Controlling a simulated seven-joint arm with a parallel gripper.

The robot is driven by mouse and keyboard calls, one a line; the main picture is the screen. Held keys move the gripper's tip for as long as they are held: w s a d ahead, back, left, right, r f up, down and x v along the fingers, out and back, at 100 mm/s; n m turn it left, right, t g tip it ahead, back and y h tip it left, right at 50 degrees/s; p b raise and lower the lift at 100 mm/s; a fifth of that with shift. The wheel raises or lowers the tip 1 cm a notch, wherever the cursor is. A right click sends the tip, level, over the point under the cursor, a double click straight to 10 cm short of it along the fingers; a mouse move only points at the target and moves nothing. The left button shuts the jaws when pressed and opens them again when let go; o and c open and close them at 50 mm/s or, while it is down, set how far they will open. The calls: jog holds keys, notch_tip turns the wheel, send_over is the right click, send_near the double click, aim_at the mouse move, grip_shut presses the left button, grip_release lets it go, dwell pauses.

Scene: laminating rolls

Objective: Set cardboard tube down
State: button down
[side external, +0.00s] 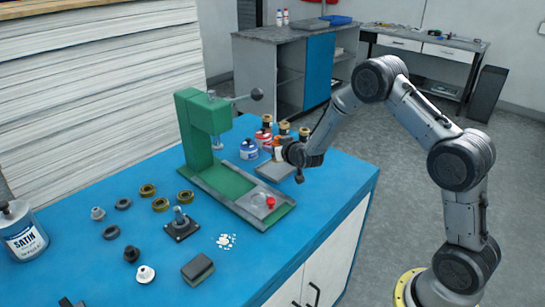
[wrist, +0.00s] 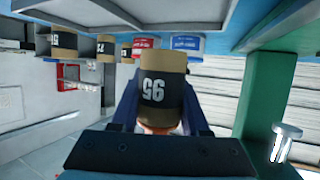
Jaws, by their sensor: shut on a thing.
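In the wrist view, a brown cardboard tube (wrist: 163,62) with a dark band marked 95 sits between the two dark fingers of my gripper (wrist: 162,112). The number appears upside down. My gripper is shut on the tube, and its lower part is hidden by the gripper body. In the side view, my gripper (side external: 284,152) is over the back right of the blue bench, just right of the green press. The held tube is small and partly hidden there, and I cannot tell its height above the bench.
Other banded tubes (side external: 304,133) stand near the bench's back edge. The green press (side external: 196,130) is left of my gripper. Loose rings and parts cover the front left; the bench's right front is clear.

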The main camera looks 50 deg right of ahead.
aim_at(272, 165)
jog(key=shift+w+d+f, duration=0.1)
jog(key=shift+w+f, duration=0.2)
jog(key=shift+f, duration=0.05)
jog(key=shift+w+f, duration=0.15)
jog(key=shift+f, duration=1.5)
jog(key=shift+f, duration=0.1)
jog(key=shift+c, duration=2)
grip_release()
